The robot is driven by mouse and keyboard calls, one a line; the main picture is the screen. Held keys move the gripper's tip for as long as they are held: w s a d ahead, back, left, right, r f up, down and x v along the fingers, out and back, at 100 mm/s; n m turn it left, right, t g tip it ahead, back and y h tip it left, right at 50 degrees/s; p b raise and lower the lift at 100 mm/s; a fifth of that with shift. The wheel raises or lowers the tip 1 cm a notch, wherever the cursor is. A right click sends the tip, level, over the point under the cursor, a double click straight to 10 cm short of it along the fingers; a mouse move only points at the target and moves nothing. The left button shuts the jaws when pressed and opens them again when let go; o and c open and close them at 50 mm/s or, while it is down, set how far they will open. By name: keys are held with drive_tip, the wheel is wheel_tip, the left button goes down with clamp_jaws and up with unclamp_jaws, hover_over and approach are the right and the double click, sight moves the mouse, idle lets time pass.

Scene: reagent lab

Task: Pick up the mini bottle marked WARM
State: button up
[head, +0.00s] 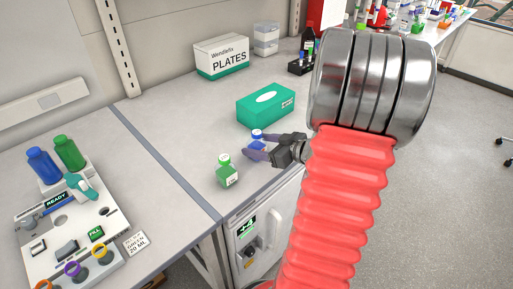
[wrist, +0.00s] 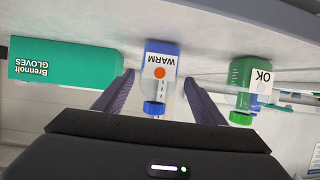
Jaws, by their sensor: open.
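The mini bottle marked WARM (wrist: 161,75) is blue with a white label and an orange dot. In the wrist view it appears upside down between my two open fingers, with gaps at its sides. In the head view the blue bottle (head: 256,139) stands on the bench, partly hidden by my gripper (head: 258,149). My gripper also shows in the wrist view (wrist: 161,90), its fingers spread on either side of the bottle. A green bottle marked OK (wrist: 243,85) is beside it; the green bottle in the head view (head: 228,172) stands nearer the bench's front edge.
A teal gloves box (head: 265,104) stands just behind the blue bottle. A Wendlefix plates box (head: 221,57) is farther back. A dispenser station (head: 70,240) with blue and green bottles is at the left. The bench between station and green bottle is mostly clear.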

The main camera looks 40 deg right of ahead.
sight(248, 142)
drive_tip(key=shift+w, duration=0.25)
drive_tip(key=shift+x, duration=2.6)
drive_tip(key=shift+d+f, duration=0.1)
drive_tip(key=shift+d, duration=0.05)
drive_tip(key=shift+s, duration=0.1)
drive_tip(key=shift+c, duration=0.4)
drive_tip(key=c, duration=1.1)
wheel_tip(248, 142, up, 10)
drive_tip(key=shift+r, duration=0.1)
